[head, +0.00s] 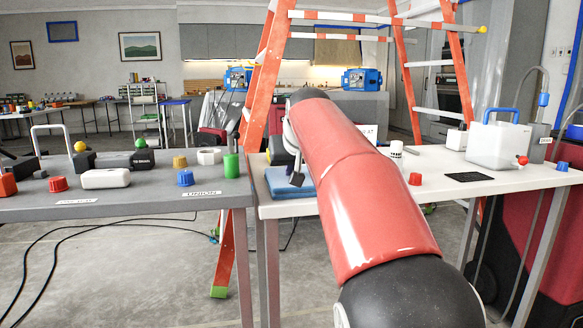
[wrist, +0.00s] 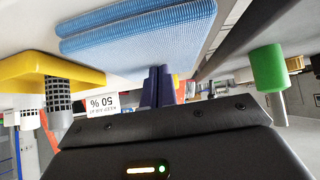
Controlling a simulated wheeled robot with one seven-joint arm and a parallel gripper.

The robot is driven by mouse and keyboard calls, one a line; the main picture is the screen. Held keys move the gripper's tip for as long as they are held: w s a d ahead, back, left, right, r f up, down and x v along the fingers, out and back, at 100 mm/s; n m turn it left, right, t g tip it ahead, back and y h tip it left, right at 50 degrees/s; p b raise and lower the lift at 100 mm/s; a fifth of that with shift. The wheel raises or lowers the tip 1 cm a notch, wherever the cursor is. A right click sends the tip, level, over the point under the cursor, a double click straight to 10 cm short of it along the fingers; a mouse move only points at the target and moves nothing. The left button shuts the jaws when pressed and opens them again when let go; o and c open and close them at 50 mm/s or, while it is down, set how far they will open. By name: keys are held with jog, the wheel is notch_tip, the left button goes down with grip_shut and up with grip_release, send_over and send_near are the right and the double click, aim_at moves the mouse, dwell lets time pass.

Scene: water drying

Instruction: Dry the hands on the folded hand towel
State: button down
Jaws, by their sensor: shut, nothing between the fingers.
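The folded hand towel (head: 290,194) is blue and lies flat near the left end of the white table, partly hidden by my arm and gripper. In the wrist view the towel (wrist: 140,35) shows its folded layers and ribbed surface. My gripper (head: 296,180) is over the towel's near part in the head view. In the wrist view its dark blue fingers (wrist: 158,82) are together and empty, close to the towel's edge. I cannot tell whether they touch it.
A yellow object (wrist: 45,75) stands beside the towel. A green cylinder (head: 231,166) is at the right end of the grey table (head: 120,205), across a narrow gap. A ladder (head: 268,60) stands behind. A red knob (head: 415,178) and white container (head: 498,146) are farther right.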

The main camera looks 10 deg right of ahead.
jog(key=shift+f, duration=0.85)
notch_tip(320, 180, up, 7)
jog(key=p, duration=0.5)
jog(key=shift+f, duration=0.2)
jog(key=v, duration=0.9)
jog(key=shift+s, duration=0.3)
jog(key=shift+f, duration=0.1)
jog(key=s+f+g, duration=0.3)
jog(key=s+f, duration=2.6)
jog(key=f, duration=0.1)
jog(key=shift+s+d+g, duration=0.15)
jog(key=shift+d+g, duration=0.15)
jog(key=shift+d, duration=0.1)
jog(key=shift+f, duration=0.1)
